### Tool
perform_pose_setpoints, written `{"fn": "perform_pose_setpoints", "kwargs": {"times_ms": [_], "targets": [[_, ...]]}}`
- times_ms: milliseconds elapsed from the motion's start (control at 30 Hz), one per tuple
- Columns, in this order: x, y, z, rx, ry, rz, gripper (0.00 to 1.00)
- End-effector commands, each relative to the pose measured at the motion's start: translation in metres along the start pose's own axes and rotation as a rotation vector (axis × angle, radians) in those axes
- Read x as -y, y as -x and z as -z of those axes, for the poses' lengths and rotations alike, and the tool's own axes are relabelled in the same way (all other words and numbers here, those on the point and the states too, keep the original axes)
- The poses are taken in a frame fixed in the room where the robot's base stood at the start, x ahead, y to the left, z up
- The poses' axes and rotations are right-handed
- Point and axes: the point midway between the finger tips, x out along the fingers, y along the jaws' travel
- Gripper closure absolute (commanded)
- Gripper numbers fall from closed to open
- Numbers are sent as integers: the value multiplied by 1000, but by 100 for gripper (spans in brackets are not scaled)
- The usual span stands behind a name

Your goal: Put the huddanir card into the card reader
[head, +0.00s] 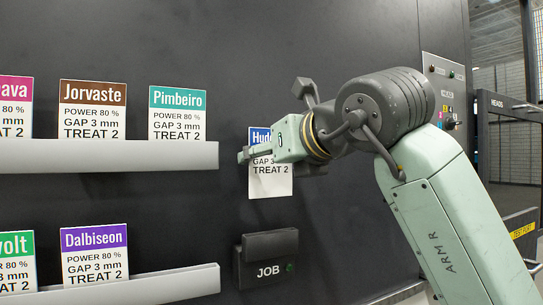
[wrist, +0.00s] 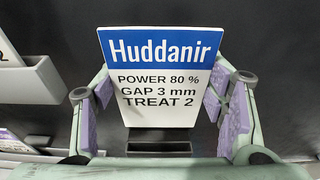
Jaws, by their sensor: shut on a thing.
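The Huddanir card (head: 270,186) has a blue header and a white face with black print. My gripper (head: 272,157) is shut on it and covers part of it in the head view. In the wrist view the card (wrist: 160,75) is upright between the purple finger pads, its print facing the camera. The card reader (head: 268,262), a dark box marked JOB with a small green mark, is on the dark wall below the card. In the head view the card's lower edge is above the reader, with a gap. A dark slotted piece (wrist: 160,148) shows below the card in the wrist view.
Left of the reader are an upper grey rack (head: 120,157) and a lower grey rack (head: 130,288) holding other cards, such as Pimbeiro (head: 177,113) and Dalbiseon (head: 95,254). A control panel (head: 443,90) is at right. The wall around the reader is bare.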

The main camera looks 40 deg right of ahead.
Motion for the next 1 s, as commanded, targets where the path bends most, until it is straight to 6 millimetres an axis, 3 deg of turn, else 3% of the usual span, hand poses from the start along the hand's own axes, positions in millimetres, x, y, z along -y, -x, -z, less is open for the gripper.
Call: {"fn": "perform_pose_setpoints", "kwargs": {"times_ms": [400, 1000], "targets": [[0, -8, 42, -1, -1, -1, 58], [0, -9, 46, 0, 0, -1, 58]]}}
